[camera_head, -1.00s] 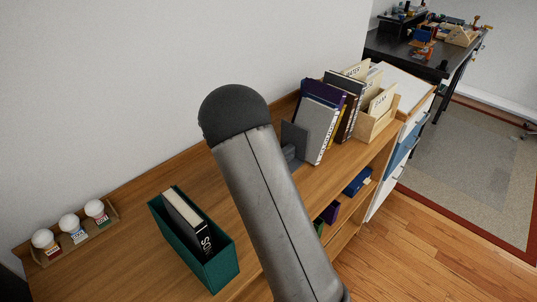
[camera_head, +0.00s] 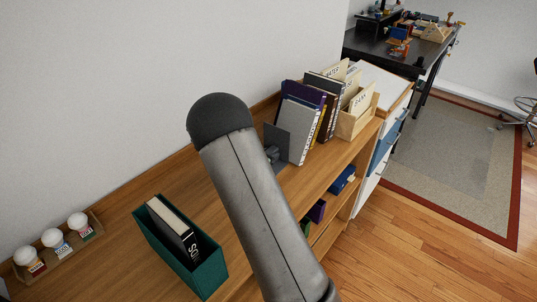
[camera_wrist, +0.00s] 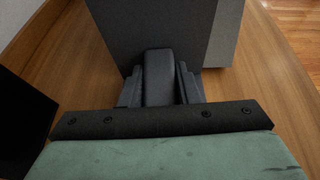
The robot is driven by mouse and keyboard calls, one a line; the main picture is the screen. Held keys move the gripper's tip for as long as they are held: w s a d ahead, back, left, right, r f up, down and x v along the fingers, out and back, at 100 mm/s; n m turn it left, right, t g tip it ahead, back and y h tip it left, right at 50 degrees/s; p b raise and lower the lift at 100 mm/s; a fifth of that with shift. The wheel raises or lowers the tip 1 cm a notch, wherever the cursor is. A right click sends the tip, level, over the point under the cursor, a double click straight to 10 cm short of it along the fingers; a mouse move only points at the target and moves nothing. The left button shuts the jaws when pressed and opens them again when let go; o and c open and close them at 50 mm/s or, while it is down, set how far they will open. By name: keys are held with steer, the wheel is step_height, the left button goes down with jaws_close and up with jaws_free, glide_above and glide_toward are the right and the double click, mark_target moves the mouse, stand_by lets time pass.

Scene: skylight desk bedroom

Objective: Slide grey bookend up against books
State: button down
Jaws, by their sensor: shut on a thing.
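The grey bookend (camera_head: 276,138) stands upright on the wooden shelf top, to the left of a row of books (camera_head: 302,118). In the wrist view its dark plate (camera_wrist: 150,30) is ahead, with a lighter grey book (camera_wrist: 226,35) just behind its right side. My gripper (camera_wrist: 160,78) is shut on the bookend's raised middle part, low at the shelf surface. The head view shows the plate overlapping the first grey book (camera_head: 296,132); I cannot tell whether they touch. The books lean slightly. My arm hides part of the shelf left of the bookend.
A wooden holder with cards (camera_head: 358,122) stands right of the books. A green box with a black book (camera_head: 207,281) is at the front left, and a rack of white-topped jars (camera_head: 92,236) is farther left. A wall (camera_head: 120,80) runs behind the shelf.

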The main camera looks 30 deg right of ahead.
mark_target(277, 146)
steer(key=shift+d, duration=0.2)
steer(key=shift+w+d+r+b, duration=0.1)
steer(key=shift+w+d+b, duration=0.25)
steer(key=shift+d, duration=0.5)
steer(key=shift+w+d+f+b, duration=0.1)
steer(key=shift+w+d+b, duration=0.15)
steer(key=shift+w+d, duration=0.4)
steer(key=shift+w+d+r+b, duration=0.1)
steer(key=shift+w+d+b, duration=0.15)
steer(key=shift+d, duration=0.75)
steer(key=c, duration=1)
jaws_free()
steer(key=shift+d, duration=0.15)
